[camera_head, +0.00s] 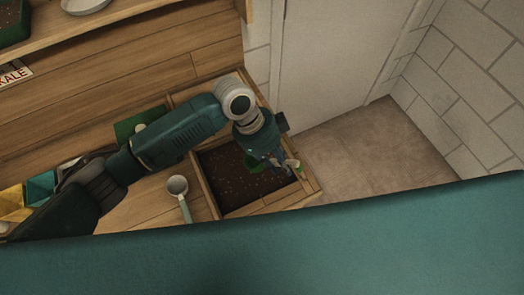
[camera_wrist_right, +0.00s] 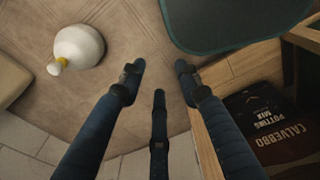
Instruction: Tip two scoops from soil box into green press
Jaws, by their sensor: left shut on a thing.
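The soil box (camera_head: 207,182) is a wooden box of dark soil at the right end of the bench. My left gripper (camera_head: 280,165) is over its right part, shut on a green scoop (camera_head: 257,164) whose bowl is at the soil; the fingers hide part of it, and I cannot tell how much soil it holds. A green piece with a pale knob (camera_head: 125,129), perhaps the green press, is partly hidden behind my left arm. My right gripper (camera_wrist_right: 158,82) is open and empty above the floor in the right wrist view.
A pale cup-shaped scoop with a green handle (camera_head: 178,186) lies left of the soil box. A shelf with a white dish (camera_head: 85,5) is above. The right wrist view shows a white round bottle (camera_wrist_right: 80,46) and a potting mix bag (camera_wrist_right: 265,125).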

